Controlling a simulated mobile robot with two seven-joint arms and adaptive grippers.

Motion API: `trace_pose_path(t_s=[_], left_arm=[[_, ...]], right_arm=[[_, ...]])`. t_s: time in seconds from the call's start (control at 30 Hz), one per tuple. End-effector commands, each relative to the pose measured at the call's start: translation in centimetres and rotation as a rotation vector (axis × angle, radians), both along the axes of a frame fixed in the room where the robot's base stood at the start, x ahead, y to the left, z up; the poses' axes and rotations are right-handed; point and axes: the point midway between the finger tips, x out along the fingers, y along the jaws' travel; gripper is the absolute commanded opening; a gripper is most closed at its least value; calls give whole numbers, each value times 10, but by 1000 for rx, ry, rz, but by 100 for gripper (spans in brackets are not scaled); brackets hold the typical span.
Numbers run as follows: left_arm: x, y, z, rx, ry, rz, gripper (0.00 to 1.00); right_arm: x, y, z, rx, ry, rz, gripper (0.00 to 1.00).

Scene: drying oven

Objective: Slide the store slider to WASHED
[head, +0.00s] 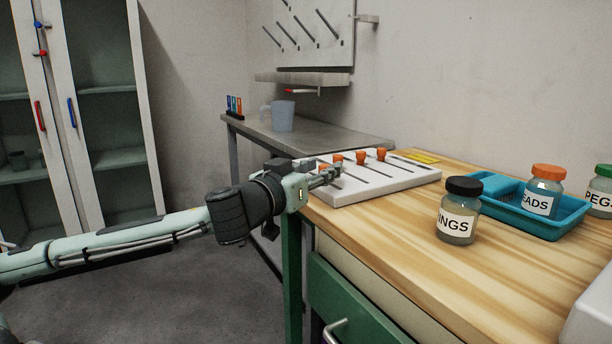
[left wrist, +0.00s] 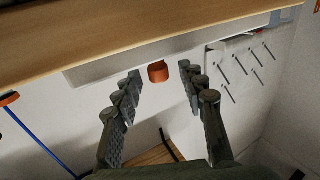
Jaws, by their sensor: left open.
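A white slider board (head: 385,182) lies on the wooden bench, with several dark slots and orange knobs, among them one orange knob (head: 361,158) near its far edge. No label on the board is readable, so I cannot tell which slider is the store one. My left gripper (head: 334,173) is at the board's left end, close to the leftmost knobs. In the left wrist view its two fingers are open, with an orange knob (left wrist: 158,73) between and just beyond the fingertips; contact is not visible. My right gripper is not in view.
A black-lidded jar (head: 460,211) stands right of the board, near a blue tray (head: 540,223) holding an orange-lidded jar (head: 544,191). A metal table (head: 320,141) with a cup (head: 282,116) stands beyond.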

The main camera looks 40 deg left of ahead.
Motion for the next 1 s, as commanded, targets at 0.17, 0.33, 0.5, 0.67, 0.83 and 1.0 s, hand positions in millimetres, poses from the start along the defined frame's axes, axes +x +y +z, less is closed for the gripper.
trace_pose_path(t_s=[0.17,0.33,0.5,0.67,0.83,1.0], left_arm=[[-20,-3,-3,-6,4,-3,41],[-39,-4,-1,-7,1,-1,41],[-53,-4,0,-2,1,0,41],[-57,-5,1,2,-1,0,41],[-57,-5,1,2,-1,-1,41],[-57,-5,1,2,-1,-1,41]], right_arm=[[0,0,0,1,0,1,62],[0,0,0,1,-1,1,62],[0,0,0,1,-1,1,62],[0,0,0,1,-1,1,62],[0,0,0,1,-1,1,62],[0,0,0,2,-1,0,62]])
